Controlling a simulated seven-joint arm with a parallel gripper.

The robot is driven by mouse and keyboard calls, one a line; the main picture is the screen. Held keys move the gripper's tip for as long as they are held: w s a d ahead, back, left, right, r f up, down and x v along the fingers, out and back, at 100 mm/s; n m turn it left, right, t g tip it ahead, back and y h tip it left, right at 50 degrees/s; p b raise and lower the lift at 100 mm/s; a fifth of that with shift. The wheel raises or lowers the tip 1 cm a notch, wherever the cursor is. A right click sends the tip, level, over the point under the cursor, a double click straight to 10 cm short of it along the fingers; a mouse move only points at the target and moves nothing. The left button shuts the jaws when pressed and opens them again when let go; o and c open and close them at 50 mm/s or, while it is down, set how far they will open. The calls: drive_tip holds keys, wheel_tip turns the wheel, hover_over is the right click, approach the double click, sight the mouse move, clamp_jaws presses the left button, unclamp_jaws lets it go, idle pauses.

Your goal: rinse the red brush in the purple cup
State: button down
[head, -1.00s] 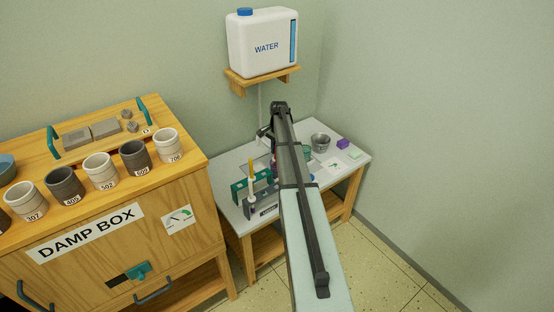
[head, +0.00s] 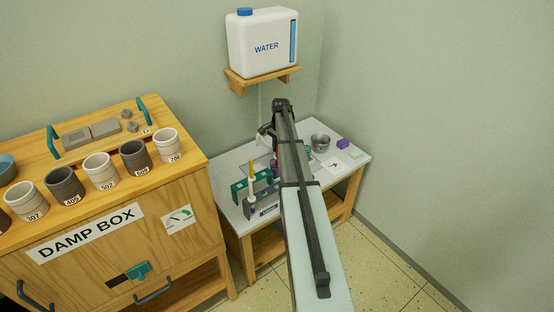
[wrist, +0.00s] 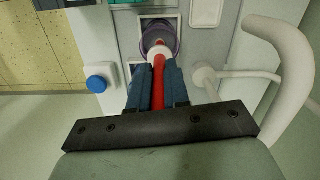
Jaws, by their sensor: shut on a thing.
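My gripper (wrist: 157,92) has its two dark blue fingers shut on the red brush (wrist: 158,80) in the wrist view. The brush points away from me, and its pale far end lies over the mouth of the purple cup (wrist: 172,32). From this angle I cannot tell how deep the end is in the cup or whether it touches the wall. The cup stands in a pale square frame on the table. In the head view my arm hides the gripper and most of the brush and cup.
A blue round knob (wrist: 97,83) lies left of the brush, and a white curved pipe (wrist: 290,50) rises close on the right. On the white table (head: 240,158), a holder with a yellow-handled brush (head: 252,170) stands left of my arm.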

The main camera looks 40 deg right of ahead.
drive_tip(key=shift+d+r, duration=0.15)
drive_tip(key=shift+r, duration=1.6)
drive_tip(key=shift+d+r, duration=0.1)
drive_tip(key=shift+r, duration=1.65)
